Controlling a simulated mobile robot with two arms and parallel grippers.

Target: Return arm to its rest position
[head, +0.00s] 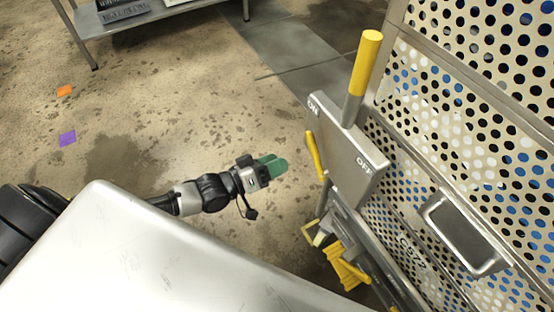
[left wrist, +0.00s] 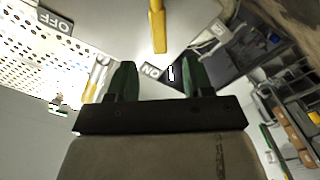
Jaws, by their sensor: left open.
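My left gripper (head: 272,167) is in the middle of the head view, its green fingers pointing right toward a grey switch box (head: 345,155). In the left wrist view the two green fingers (left wrist: 155,82) stand apart with nothing between them, so it is open and empty. The box carries the words ON and OFF and a yellow-tipped lever (head: 363,72) that points up. The gripper is apart from the box, over open floor. My right gripper is in neither view.
A perforated metal basket or panel (head: 480,110) with a recessed handle (head: 465,235) fills the right side. Yellow parts (head: 345,268) sit low beside the box. A metal shelf table (head: 165,12) stands at the back. Orange (head: 64,90) and purple (head: 67,138) floor marks lie at left; the floor between is clear.

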